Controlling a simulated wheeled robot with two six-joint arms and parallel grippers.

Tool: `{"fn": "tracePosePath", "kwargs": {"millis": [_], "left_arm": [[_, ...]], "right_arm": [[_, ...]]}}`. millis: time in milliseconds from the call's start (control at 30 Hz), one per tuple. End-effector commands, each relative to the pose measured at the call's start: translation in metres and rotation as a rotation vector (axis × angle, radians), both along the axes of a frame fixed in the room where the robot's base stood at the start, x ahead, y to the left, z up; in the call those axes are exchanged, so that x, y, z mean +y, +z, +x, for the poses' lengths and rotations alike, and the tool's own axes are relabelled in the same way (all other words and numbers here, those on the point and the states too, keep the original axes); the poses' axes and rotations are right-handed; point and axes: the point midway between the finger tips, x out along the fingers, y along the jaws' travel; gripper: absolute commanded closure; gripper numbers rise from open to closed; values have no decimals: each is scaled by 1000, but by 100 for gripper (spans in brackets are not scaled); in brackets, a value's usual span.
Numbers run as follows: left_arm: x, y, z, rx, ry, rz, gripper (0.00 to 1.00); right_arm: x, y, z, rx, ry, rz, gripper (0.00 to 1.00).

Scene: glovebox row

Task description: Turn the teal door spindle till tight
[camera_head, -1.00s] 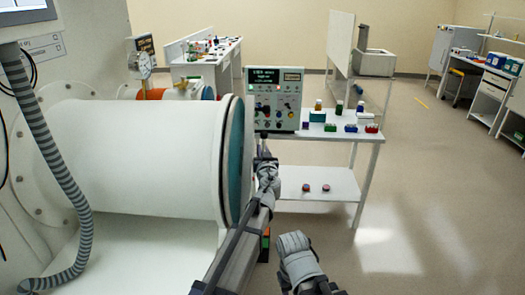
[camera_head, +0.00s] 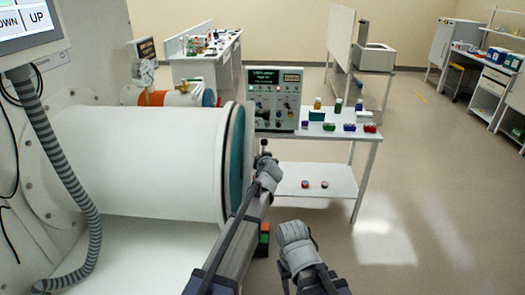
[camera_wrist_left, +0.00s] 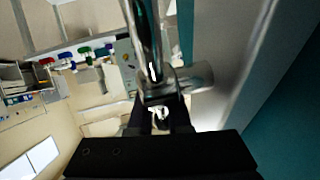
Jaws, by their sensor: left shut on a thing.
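The teal door (camera_head: 236,160) closes the right end of the big white cylinder, seen nearly edge-on; its teal face also fills the right of the left wrist view (camera_wrist_left: 285,130). The spindle's chrome bar (camera_wrist_left: 147,40) and its round metal hub (camera_wrist_left: 195,78) stand out from the door in the left wrist view. My left gripper (camera_wrist_left: 160,113) is shut on the metal fitting at the bar's near end. In the head view my left gripper (camera_head: 263,148) is small and dark beside the door, and the spindle is hidden. My right arm shows low in the head view, its fingers unseen.
The white cylinder (camera_head: 140,160) fills the left, with a striped hose (camera_head: 65,170) in front. A control box (camera_head: 273,98) and small coloured bottles stand on a white table (camera_head: 345,134) just beyond the door. The floor at right (camera_head: 430,200) is clear.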

Motion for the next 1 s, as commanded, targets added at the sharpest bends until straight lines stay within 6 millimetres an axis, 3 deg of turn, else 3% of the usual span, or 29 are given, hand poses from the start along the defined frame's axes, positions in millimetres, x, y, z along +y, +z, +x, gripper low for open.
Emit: {"fn": "tracePosePath", "kwargs": {"millis": [100, 333, 967, 1000], "left_arm": [[-1, 1, 2, 73, 1, -1, 100], [0, -6, 2, 175, 0, 0, 100], [0, -11, 1, 226, 0, 1, 100], [0, -11, 1, 225, -1, 1, 83]], "right_arm": [[0, 16, 0, 0, 1, 0, 50], [0, 27, 0, 0, 1, 0, 50], [0, 32, 0, 0, 1, 0, 50], [0, 32, 0, 0, 1, 0, 50]]}}
